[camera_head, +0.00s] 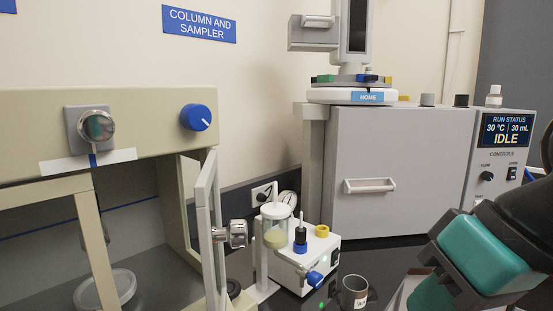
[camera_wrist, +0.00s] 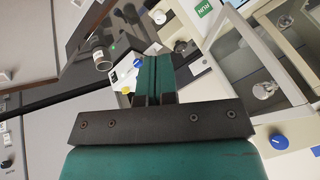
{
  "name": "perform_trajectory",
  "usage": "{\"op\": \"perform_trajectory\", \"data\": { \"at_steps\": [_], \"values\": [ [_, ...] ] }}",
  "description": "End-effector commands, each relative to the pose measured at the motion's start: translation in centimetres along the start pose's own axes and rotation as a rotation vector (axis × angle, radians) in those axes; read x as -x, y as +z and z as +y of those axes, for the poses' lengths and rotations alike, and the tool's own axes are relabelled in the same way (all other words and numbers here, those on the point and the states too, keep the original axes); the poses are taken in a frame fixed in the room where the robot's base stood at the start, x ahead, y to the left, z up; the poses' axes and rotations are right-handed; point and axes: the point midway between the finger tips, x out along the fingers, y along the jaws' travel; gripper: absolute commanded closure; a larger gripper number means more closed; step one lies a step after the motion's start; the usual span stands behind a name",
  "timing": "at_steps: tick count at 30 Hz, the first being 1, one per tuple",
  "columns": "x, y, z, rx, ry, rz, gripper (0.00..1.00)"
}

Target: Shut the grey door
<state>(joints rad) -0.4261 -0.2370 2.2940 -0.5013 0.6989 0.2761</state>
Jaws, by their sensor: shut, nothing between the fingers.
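The grey door (camera_head: 395,160) is the broad flat front of the cabinet at centre right in the head view, with a pale bar handle (camera_head: 370,185). I cannot tell from this angle whether it stands slightly ajar. Grey panels also show at the left of the wrist view, but I cannot tell which is the door. My gripper (camera_wrist: 153,65) is shut and empty, its teal fingers together. In the head view its teal and black body is at the lower right, in front of the cabinet and apart from the door; its fingertips are unclear there.
A beige hood (camera_head: 60,120) at left has a pale framed door (camera_head: 212,235) swung open, with a metal knob (camera_head: 235,234). A white apparatus (camera_head: 305,262) and a grey cup (camera_head: 354,291) stand on the black counter. The control panel (camera_head: 502,150) reads IDLE.

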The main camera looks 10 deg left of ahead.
Motion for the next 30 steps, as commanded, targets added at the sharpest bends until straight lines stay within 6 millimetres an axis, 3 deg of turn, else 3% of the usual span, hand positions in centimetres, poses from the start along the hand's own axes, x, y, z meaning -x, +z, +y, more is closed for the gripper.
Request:
{"op": "perform_trajectory", "data": {
  "at_steps": [1,3,7,11,17,29,30],
  "values": [
    [3.6,-2.9,-2.6,0.000,-0.016,0.029,1.00],
    [5.9,-5.5,-4.8,-0.015,-0.038,0.064,1.00],
    [8.6,-8.5,-7.8,-0.037,-0.072,0.107,1.00],
    [9.4,-9.7,-9.2,-0.048,-0.090,0.125,1.00],
    [7.4,-9.9,-9.5,-0.051,-0.094,0.123,1.00],
    [-0.7,-10.9,-10.1,-0.051,-0.090,0.122,1.00],
    [-0.6,-11.1,-11.1,-0.046,-0.093,0.124,1.00]
  ]
}}
